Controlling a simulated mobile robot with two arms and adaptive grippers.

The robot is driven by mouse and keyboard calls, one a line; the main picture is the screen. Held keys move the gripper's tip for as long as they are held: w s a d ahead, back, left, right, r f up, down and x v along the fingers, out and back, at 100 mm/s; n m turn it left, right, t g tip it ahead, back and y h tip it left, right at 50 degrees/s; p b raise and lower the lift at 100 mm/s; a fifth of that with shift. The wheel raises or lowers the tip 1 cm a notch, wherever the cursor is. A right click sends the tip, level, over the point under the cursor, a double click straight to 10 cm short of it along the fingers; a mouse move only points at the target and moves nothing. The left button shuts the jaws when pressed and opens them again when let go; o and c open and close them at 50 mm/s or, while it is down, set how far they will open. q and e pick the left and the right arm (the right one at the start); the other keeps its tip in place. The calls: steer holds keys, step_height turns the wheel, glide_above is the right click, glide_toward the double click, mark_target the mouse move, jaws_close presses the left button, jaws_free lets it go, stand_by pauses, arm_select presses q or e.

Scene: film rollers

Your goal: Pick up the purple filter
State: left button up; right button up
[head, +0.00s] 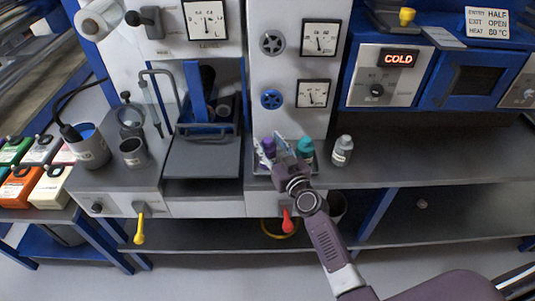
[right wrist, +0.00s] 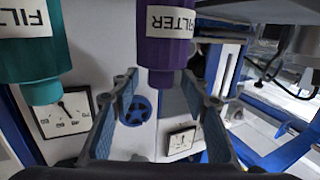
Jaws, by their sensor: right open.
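The purple filter (head: 268,146) stands in a small tray at the front of the white panel in the head view, partly hidden by my right gripper. In the right wrist view the purple filter (right wrist: 166,42), with its white label upside down, shows between the two fingers. My right gripper (head: 272,148) is open around its narrow end, with a gap visible at both sides in the right wrist view (right wrist: 161,88). I cannot tell whether either finger touches it. My left gripper is not in view.
A teal filter (head: 305,146) stands close to the right of the purple one and also shows in the right wrist view (right wrist: 35,60). A white bottle (head: 342,150) stands further right. The counter (head: 430,160) beyond it is clear. Red (head: 288,221) and yellow (head: 140,228) levers hang below.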

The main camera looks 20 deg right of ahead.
steer(key=shift+w, duration=0.55)
steer(key=shift+s, duration=0.1)
jaws_close()
